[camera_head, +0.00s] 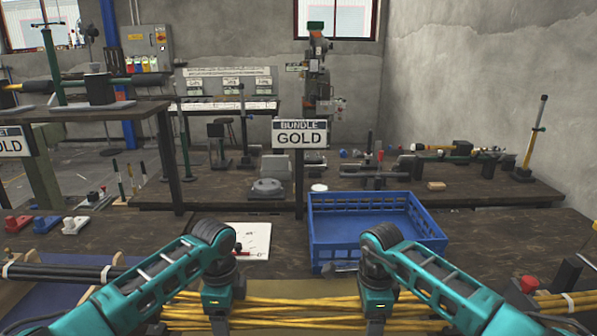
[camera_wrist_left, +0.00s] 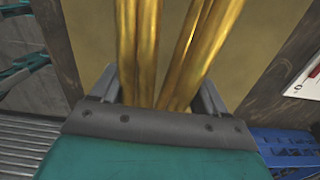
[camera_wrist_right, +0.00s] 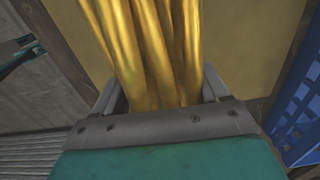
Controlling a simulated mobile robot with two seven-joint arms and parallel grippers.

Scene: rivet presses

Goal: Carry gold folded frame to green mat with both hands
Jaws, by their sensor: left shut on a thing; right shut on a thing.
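The gold folded frame (camera_head: 295,313) shows as a bundle of long gold rods across the bottom of the head view. My left gripper (camera_head: 217,322) is shut around the rods on the left side; they show between its fingers in the left wrist view (camera_wrist_left: 168,60). My right gripper (camera_head: 376,325) is shut around them on the right side, as the right wrist view shows (camera_wrist_right: 155,50). A flat yellowish-tan mat (camera_head: 290,287) lies under the rods; I cannot tell whether they touch it. No clearly green mat is in view.
A blue crate (camera_head: 318,232) stands just beyond the rods. A white sheet (camera_head: 253,238) lies left of it. A GOLD sign (camera_head: 299,139) stands on a post behind. Dark rods (camera_head: 60,273) lie at the left, and more gold rods (camera_head: 570,301) at the right.

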